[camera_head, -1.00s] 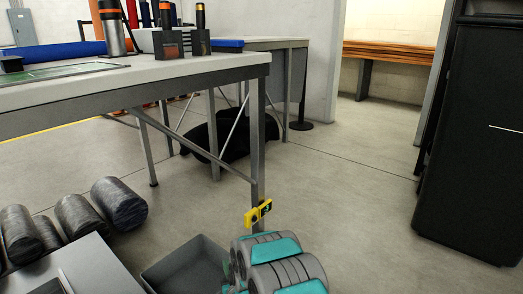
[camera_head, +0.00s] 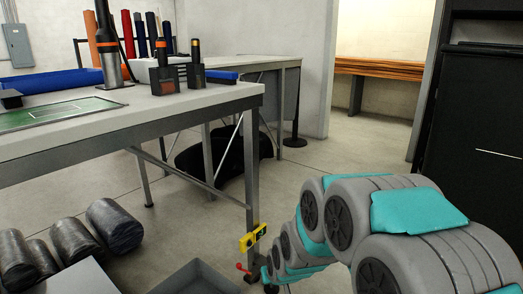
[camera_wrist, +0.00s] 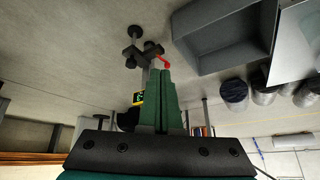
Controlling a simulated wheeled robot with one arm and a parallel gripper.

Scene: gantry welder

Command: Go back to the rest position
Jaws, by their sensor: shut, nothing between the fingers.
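My gripper (camera_wrist: 160,74) shows in the wrist view, its two green fingers side by side, shut and empty. The fingers point toward the lower part of a table leg, where a small red piece (camera_wrist: 163,63) shows close to their tips; I cannot tell if they touch. In the head view my arm's grey and teal links fill the lower right, and the gripper itself is hidden or out of frame. The red piece (camera_head: 243,268) also shows there at the foot of the leg, below a yellow tag (camera_head: 253,237).
The workbench (camera_head: 130,115) holds tools and a green board. A grey bin (camera_head: 195,279) and dark rolls (camera_head: 115,225) lie on the floor at lower left. A black cabinet (camera_head: 480,150) stands at right. Floor between bench and cabinet looks clear.

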